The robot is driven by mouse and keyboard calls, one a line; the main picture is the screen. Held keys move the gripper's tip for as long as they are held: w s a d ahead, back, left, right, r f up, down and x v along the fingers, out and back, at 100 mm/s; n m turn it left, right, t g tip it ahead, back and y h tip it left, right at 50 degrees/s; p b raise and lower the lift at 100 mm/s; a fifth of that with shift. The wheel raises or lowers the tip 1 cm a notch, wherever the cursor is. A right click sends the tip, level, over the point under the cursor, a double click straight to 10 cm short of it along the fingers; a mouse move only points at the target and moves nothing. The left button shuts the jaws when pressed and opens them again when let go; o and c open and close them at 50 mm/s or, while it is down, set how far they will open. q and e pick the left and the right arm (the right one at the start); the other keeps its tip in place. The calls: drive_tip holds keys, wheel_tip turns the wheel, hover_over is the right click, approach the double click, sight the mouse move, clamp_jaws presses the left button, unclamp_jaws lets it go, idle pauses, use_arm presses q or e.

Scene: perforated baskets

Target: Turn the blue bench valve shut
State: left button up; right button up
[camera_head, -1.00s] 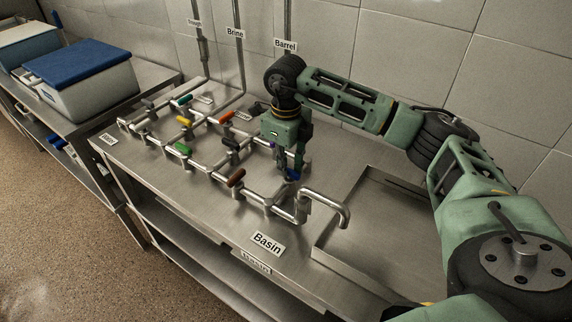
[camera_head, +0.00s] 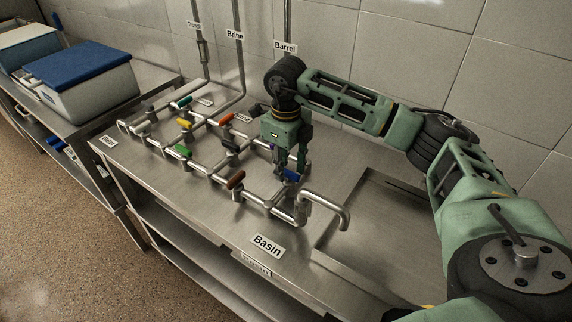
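The blue valve handle (camera_head: 291,175) sits on the metal pipework near the Basin end of the bench. My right gripper (camera_head: 291,168) points down at it from above, with its fingertips right at the handle. The fingers look a little apart, and they partly cover the handle. I cannot tell whether they are clamped on it. My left gripper is not in view.
Brown (camera_head: 236,180), green (camera_head: 183,151), yellow (camera_head: 184,124), orange (camera_head: 226,119), teal (camera_head: 181,102) and black handles stand on nearby pipes. A curved spout (camera_head: 335,205) is just right of the blue handle. A recessed basin (camera_head: 375,215) lies right.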

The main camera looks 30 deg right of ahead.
sight(286, 170)
wheel_tip(286, 170, up, 12)
idle(0.5)
idle(0.4)
